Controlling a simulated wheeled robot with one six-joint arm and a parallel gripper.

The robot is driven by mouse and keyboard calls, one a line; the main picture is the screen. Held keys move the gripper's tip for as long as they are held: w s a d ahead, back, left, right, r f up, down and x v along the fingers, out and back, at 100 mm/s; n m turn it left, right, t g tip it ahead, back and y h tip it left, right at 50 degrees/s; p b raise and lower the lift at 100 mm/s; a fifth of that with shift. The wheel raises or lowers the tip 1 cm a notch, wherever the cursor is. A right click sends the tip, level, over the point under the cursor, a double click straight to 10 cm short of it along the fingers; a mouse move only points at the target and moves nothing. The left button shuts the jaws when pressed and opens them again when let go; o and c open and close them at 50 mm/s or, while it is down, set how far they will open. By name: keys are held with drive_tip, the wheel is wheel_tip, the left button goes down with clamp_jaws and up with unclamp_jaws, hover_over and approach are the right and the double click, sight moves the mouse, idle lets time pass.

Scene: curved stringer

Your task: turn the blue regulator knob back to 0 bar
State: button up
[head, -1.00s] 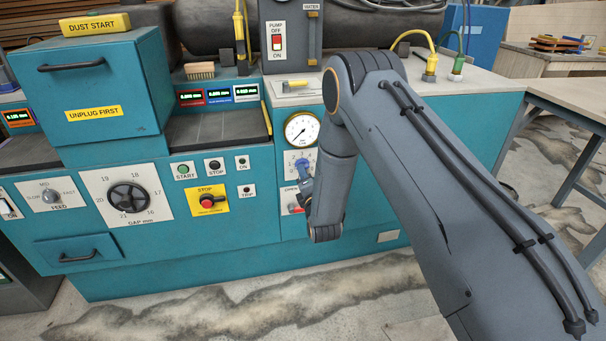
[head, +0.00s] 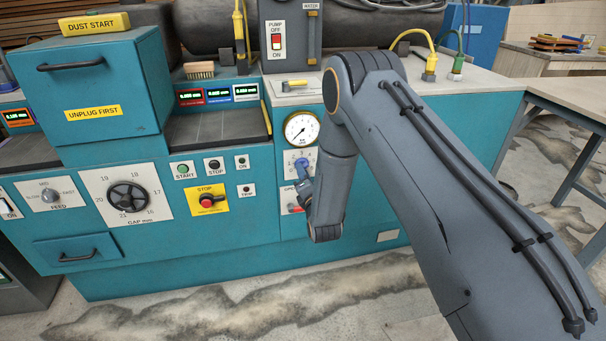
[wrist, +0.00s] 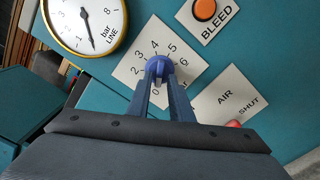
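The blue regulator knob (wrist: 160,68) sits on a white dial plate (wrist: 134,70) numbered up to 6, with 0 at the bottom. My gripper (wrist: 160,77) has its two fingers closed in on either side of the knob. The fingers and knob body hide where the knob's pointer stands. In the head view the knob area (head: 301,162) shows just left of my forearm, with the plate partly covered. The round line pressure gauge (wrist: 82,20) is above left of the knob in the wrist view; it also shows in the head view (head: 301,129), its needle pointing lower left.
An orange BLEED button (wrist: 205,9) is above right of the knob. A red stop button on a yellow plate (head: 208,201) is left of my arm.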

drive_tip(key=shift+o, duration=0.4)
drive_tip(key=v, duration=0.7)
drive_tip(key=shift+s, duration=0.35)
drive_tip(key=shift+d+r, duration=0.15)
